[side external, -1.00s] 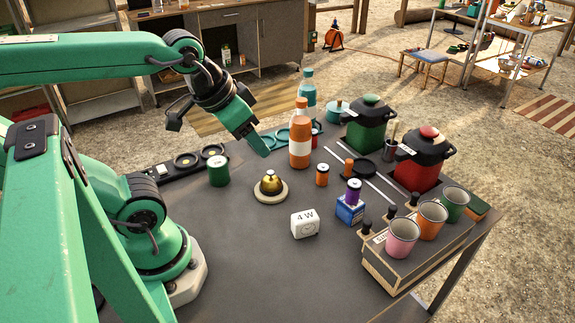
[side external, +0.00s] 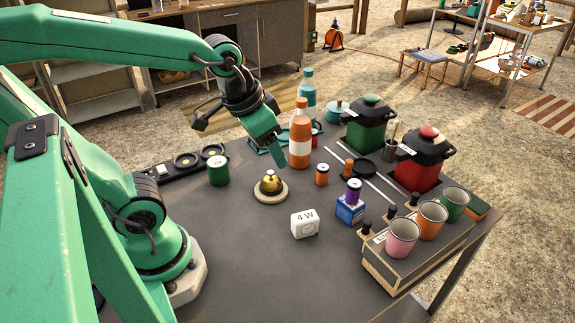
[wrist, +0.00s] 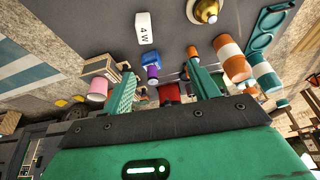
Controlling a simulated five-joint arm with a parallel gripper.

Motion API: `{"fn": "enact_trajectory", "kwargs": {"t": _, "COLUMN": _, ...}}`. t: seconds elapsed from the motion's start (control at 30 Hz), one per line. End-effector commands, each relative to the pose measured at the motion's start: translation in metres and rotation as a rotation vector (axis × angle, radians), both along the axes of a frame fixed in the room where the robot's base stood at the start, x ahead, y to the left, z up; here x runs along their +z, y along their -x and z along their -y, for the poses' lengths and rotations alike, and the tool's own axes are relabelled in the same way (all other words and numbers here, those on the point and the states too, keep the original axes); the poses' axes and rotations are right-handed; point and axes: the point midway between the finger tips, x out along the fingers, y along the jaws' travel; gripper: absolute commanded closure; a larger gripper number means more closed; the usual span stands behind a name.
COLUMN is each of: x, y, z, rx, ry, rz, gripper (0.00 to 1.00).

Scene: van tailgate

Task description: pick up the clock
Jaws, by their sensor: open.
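The clock is a small white block (side external: 305,224) marked "4 W" on top, with a faint round dial on its front. It stands on the dark table, in front of the brass bell. It also shows in the wrist view (wrist: 143,30), beyond the fingertips at the top. My gripper (side external: 279,158) is above the table behind the clock, near the orange and white bottle, and apart from the clock. In the wrist view my gripper (wrist: 163,76) has its two green fingers spread wide with nothing held between them.
A brass bell (side external: 270,184) and green can (side external: 219,171) stand left of the clock. A blue box with a purple spool (side external: 351,208) is close on its right. The orange and white bottle (side external: 300,140) is tall. Table in front of the clock is clear.

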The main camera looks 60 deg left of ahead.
Motion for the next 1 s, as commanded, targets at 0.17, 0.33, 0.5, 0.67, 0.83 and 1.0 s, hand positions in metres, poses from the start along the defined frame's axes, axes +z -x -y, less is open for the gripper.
{"fn": "enact_trajectory", "kwargs": {"t": 0.17, "x": -0.022, "y": -0.018, "z": 0.007, "rx": -0.035, "ry": -0.007, "rz": -0.080, "gripper": 0.40}}
{"fn": "enact_trajectory", "kwargs": {"t": 0.33, "x": -0.045, "y": -0.034, "z": 0.015, "rx": -0.067, "ry": -0.015, "rz": -0.149, "gripper": 0.40}}
{"fn": "enact_trajectory", "kwargs": {"t": 0.5, "x": -0.071, "y": -0.046, "z": 0.023, "rx": -0.099, "ry": -0.024, "rz": -0.218, "gripper": 0.40}}
{"fn": "enact_trajectory", "kwargs": {"t": 0.67, "x": -0.098, "y": -0.056, "z": 0.030, "rx": -0.129, "ry": -0.033, "rz": -0.282, "gripper": 0.40}}
{"fn": "enact_trajectory", "kwargs": {"t": 0.83, "x": -0.123, "y": -0.062, "z": 0.037, "rx": -0.155, "ry": -0.041, "rz": -0.336, "gripper": 0.40}}
{"fn": "enact_trajectory", "kwargs": {"t": 1.0, "x": -0.136, "y": -0.065, "z": 0.040, "rx": -0.168, "ry": -0.045, "rz": -0.363, "gripper": 0.40}}
